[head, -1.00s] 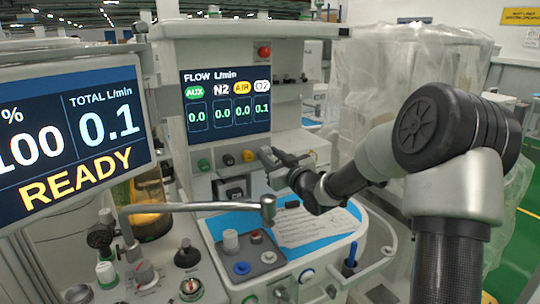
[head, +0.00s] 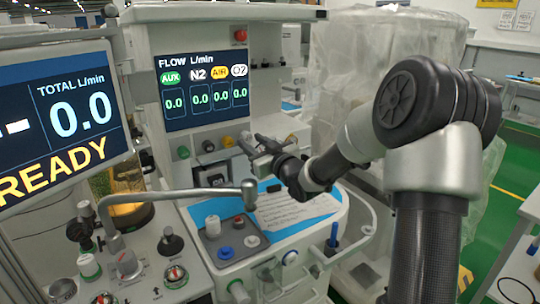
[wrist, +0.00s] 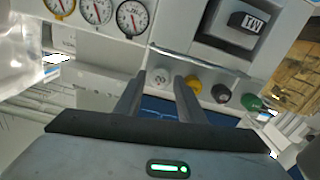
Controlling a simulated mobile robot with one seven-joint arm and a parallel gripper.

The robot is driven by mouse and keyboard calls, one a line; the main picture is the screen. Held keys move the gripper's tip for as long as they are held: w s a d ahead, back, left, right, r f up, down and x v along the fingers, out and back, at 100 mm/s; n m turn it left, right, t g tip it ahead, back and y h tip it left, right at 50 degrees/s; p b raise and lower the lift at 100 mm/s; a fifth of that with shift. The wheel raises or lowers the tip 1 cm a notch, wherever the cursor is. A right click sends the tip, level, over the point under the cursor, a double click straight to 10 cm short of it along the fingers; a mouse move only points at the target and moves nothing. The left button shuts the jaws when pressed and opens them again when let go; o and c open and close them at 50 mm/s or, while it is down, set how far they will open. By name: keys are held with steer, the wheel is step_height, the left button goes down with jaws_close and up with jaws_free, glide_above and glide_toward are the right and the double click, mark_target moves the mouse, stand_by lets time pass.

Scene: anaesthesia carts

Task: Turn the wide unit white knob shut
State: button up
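The wide unit's flow screen (head: 205,89) shows 0.0 in all its columns, and the large monitor (head: 65,115) shows a total of 0.0. Below the flow screen is a row of knobs: green (head: 183,153), black (head: 208,146) and yellow (head: 228,141). The white knob at the row's right end is hidden behind my gripper (head: 258,143) in the head view. In the wrist view the white knob (wrist: 160,78) shows between the tips of my gripper (wrist: 158,82), with gaps at its sides. The fingers stand apart. Contact with the knob cannot be told.
A jointed metal arm (head: 190,191) crosses above the work surface in front of the knobs. A small grey block (head: 230,241) with white and blue knobs stands below it. A plastic-wrapped stack (head: 350,70) is behind my arm. Green floor is open at right.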

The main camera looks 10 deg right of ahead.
steer(key=p+v, duration=0.1)
steer(key=v, duration=1.4)
steer(key=shift+s+p, duration=0.35)
steer(key=shift+d, duration=0.1)
